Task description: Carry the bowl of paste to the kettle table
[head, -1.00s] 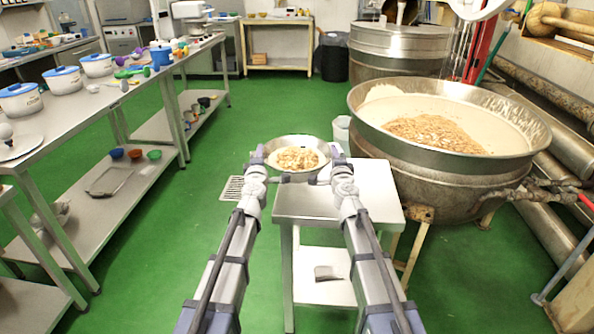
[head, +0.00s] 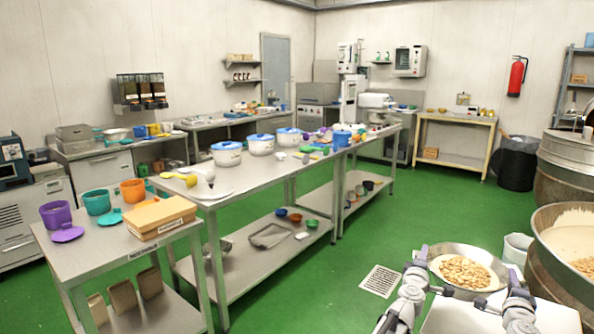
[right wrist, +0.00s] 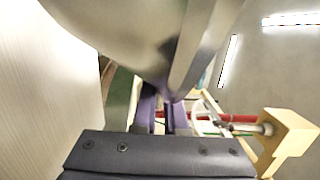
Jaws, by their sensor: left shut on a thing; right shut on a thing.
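A metal bowl (head: 484,290) holds pale paste topped with light nut-like pieces (head: 466,271). It shows at the lower right of the head view. My left gripper (head: 420,262) is shut on the bowl's left rim. My right gripper (head: 516,288) is shut on its right side. In the right wrist view the bowl's metal side (right wrist: 130,35) fills the upper part, with the right gripper (right wrist: 163,100) at it. The small kettle table (head: 545,318) stands just below and behind my grippers, beside the large kettle (head: 549,268). Whether the bowl touches the table I cannot tell.
A long steel table (head: 240,178) with blue-lidded pots stands left of centre. A smaller table (head: 95,255) with cups and a box is at the left. A black bin (head: 517,165) and white bucket (head: 516,247) stand on the right.

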